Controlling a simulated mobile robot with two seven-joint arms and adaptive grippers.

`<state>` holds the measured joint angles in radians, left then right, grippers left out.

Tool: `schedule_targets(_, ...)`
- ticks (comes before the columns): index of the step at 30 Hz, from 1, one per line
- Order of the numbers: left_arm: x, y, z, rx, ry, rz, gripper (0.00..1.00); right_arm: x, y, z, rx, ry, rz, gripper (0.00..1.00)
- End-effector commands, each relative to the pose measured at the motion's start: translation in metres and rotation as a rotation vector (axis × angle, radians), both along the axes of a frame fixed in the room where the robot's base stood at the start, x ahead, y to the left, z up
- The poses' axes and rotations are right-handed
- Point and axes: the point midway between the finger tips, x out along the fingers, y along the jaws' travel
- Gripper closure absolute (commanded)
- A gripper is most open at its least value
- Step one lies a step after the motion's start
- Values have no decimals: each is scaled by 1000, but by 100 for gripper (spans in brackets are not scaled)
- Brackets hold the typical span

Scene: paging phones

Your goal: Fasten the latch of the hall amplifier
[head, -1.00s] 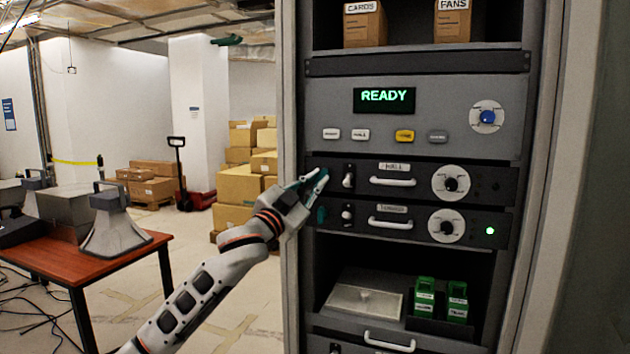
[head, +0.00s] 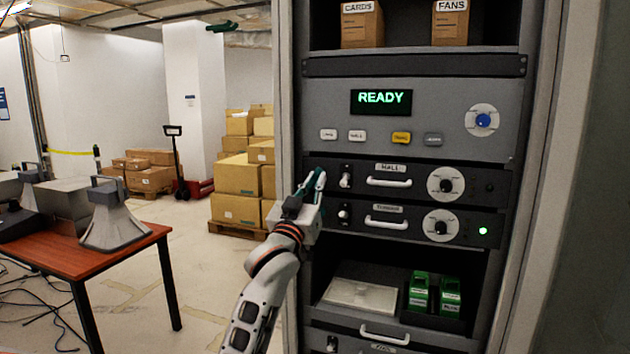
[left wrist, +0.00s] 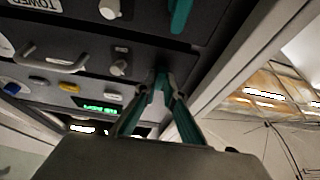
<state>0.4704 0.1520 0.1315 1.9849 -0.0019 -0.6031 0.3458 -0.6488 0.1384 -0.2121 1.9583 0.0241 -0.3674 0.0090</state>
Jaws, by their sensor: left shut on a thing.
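The hall amplifier (head: 420,172) is the dark panel marked HALL, with a white handle (head: 390,182), a small switch and a round dial. It sits flush in the rack above the tower amplifier (head: 465,212). My left gripper (head: 317,180) is at the hall panel's left edge, fingers pointing up. In the left wrist view my left gripper (left wrist: 160,82) has its teal fingers closed together on the hall latch, which they mostly hide; its exact angle I cannot tell. The tower's teal latch (left wrist: 180,14) shows in the wrist view. My right gripper is not in view.
The display (head: 381,102) reads READY. The tower's lamp (head: 483,231) is green; the hall's lamp is dark. Green modules (head: 434,293) stand in the bay below. The rack's left post is close beside my gripper. A red-topped table (head: 90,250) stands at the left.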

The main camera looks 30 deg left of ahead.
Motion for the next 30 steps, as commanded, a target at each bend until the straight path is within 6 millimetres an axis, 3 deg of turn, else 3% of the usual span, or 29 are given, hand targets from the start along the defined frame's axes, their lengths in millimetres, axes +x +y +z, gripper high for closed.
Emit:
schedule_targets(13, 0, 0, 0, -10, -4, -2, 100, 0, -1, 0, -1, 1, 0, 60)
schedule_targets(14, 0, 0, 0, -10, -4, -2, 83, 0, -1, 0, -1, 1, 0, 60)
schedule_targets(15, 0, 0, 0, -9, -3, -2, 74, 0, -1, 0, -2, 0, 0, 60)
schedule_targets(26, -1, -1, 0, -9, -3, -2, 74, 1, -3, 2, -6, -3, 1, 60)
schedule_targets(30, -11, -3, -5, -9, -3, -2, 74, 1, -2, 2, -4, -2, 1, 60)
